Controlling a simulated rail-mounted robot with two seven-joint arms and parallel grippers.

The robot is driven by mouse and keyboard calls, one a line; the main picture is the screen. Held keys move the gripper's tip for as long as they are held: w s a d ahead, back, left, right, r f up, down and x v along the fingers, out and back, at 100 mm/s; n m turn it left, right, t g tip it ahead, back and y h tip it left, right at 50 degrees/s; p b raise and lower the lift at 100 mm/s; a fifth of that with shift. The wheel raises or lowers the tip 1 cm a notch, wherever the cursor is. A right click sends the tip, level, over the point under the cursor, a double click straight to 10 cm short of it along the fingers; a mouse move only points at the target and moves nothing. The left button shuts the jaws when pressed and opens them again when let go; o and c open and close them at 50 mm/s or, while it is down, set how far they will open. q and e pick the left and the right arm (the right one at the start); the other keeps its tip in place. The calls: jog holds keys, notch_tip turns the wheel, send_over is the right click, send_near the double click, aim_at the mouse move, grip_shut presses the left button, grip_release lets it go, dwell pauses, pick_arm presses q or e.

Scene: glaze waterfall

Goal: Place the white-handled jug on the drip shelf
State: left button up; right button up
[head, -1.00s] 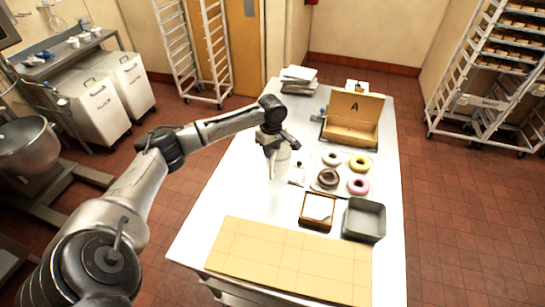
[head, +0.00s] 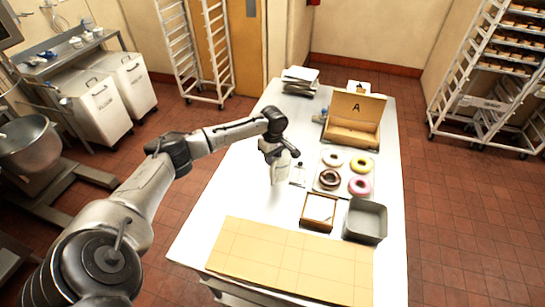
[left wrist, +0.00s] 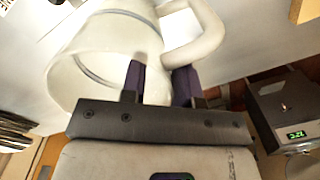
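A white jug (head: 281,168) hangs below my left gripper (head: 279,152) over the left middle of the white table. In the left wrist view, the jug (left wrist: 100,55) fills the upper left, tilted in the picture, with its open mouth to the left. Its white handle (left wrist: 205,30) loops to the upper right. My left fingers (left wrist: 160,85) stand on either side of the handle's lower part and appear closed on it. The jug looks clear of the table. I cannot pick out the drip shelf with certainty. My right gripper is not in view.
A tray with several ringed donuts (head: 359,186) lies right of the jug. A brown-framed tray (head: 319,226), a grey pan (head: 365,221) and a tan board (head: 290,262) lie nearer. An open box marked A (head: 352,133) stands behind. A scale (left wrist: 285,105) shows in the wrist view.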

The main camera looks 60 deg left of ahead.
pick_arm(q)
jog(key=o, duration=0.3)
jog(key=shift+r, duration=0.1)
jog(key=r, duration=1)
jog(key=shift+w+a+r, duration=0.15)
jog(key=shift+w+r, duration=0.15)
jog(key=shift+r, duration=0.65)
jog(key=c, duration=0.3)
